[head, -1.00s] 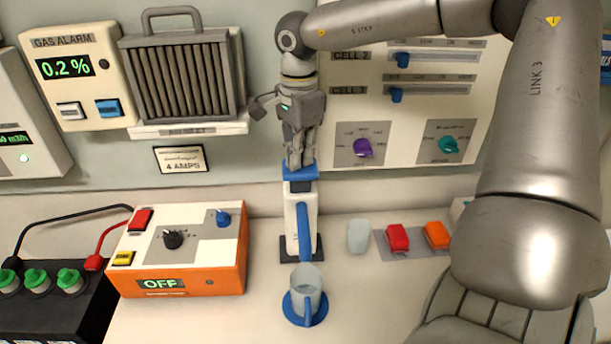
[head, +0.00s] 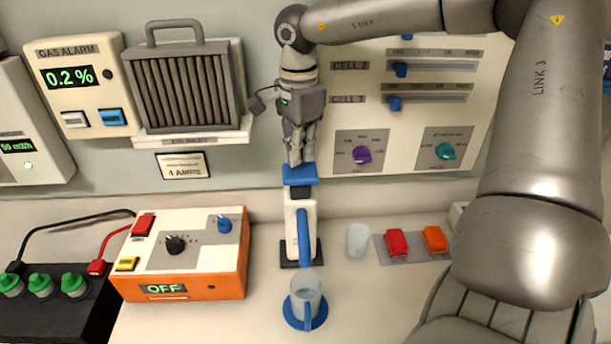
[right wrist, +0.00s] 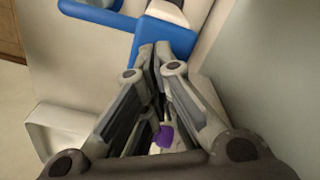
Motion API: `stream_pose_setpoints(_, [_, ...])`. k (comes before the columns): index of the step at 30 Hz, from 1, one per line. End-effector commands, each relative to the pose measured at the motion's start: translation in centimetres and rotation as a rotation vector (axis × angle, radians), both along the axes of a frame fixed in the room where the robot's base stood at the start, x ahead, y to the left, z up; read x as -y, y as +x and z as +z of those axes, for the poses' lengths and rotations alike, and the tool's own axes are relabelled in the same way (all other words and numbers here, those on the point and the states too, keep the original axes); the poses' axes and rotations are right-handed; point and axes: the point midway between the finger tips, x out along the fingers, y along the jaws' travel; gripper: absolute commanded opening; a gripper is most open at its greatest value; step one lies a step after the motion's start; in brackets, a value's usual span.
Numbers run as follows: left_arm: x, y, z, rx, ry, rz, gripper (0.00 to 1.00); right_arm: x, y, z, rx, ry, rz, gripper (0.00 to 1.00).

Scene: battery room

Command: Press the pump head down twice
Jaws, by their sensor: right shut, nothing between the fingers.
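The pump dispenser has a white body (head: 292,218), a blue pump head (head: 300,177) on a dark neck, and a long blue front part (head: 304,240). It stands upright on a dark base. My right gripper (head: 295,163) is shut and empty, pointing down just over the pump head. I cannot tell whether its fingertips touch the head. In the right wrist view, the shut fingertips (right wrist: 155,48) overlap the blue pump head (right wrist: 172,38). My left gripper is out of view.
A clear cup (head: 306,290) stands on a blue round coaster (head: 290,312) in front of the pump. An orange-sided power box (head: 228,275) is left, a frosted cup (head: 358,240) and red and orange blocks (head: 397,243) right. A knob panel (head: 405,125) is behind.

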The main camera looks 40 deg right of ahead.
Motion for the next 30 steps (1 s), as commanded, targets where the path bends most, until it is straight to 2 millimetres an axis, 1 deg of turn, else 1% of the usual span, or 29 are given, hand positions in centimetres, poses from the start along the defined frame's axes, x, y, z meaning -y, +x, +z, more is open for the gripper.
stream_pose_setpoints(4, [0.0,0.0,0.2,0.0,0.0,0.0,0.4,0.0,0.0,0.2,0.0,0.0,0.0,0.0])
stream_pose_setpoints(7, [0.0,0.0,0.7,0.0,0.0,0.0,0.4,0.0,0.0,0.9,0.001,0.0,0.0,0.0])
stream_pose_setpoints(21, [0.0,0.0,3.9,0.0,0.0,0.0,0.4,0.0,0.0,5.7,0.001,0.0,0.0,0.0])
stream_pose_setpoints(24, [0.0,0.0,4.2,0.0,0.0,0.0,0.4,0.0,0.0,6.1,0.0,0.0,0.0,0.0])
stream_pose_setpoints(30, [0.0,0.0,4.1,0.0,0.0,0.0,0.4,0.0,0.0,6.0,0.0,0.0,0.0,0.0])
